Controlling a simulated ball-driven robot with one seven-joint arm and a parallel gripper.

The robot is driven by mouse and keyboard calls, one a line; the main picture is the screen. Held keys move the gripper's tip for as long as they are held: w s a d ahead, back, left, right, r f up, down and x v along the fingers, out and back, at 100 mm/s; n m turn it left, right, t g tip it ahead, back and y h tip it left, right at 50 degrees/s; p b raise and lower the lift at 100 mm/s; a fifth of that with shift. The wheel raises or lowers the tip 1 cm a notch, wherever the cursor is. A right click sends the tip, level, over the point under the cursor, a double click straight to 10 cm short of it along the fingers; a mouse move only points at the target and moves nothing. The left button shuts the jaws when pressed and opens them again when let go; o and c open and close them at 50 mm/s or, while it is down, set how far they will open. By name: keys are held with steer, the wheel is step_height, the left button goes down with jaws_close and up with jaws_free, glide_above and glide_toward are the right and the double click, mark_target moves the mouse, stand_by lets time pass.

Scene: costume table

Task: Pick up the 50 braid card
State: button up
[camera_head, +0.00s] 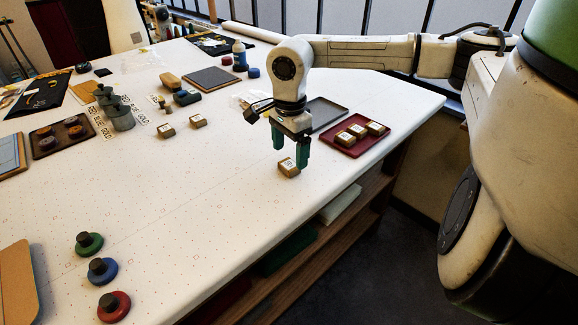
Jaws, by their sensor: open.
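A small tan block-like card with a white label (289,168) lies on the white table near its right front edge. Its label seems to read 50, but the print is too small to be certain. My gripper (290,155) points down just above and behind this card. Its two green fingers are apart with nothing seen between them. I cannot tell whether the fingertips touch the card or how far they reach around it.
A dark red tray (337,150) with three similar labelled cards stands close right of my gripper. A grey tray (331,109) lies behind it. Two more labelled cards (198,121) (166,131) lie left.

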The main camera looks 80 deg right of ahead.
mark_target(289, 164)
step_height(289, 164, down, 4)
steer(key=shift+w+d, duration=0.1)
steer(key=shift+c, duration=0.3)
steer(key=c, duration=1.1)
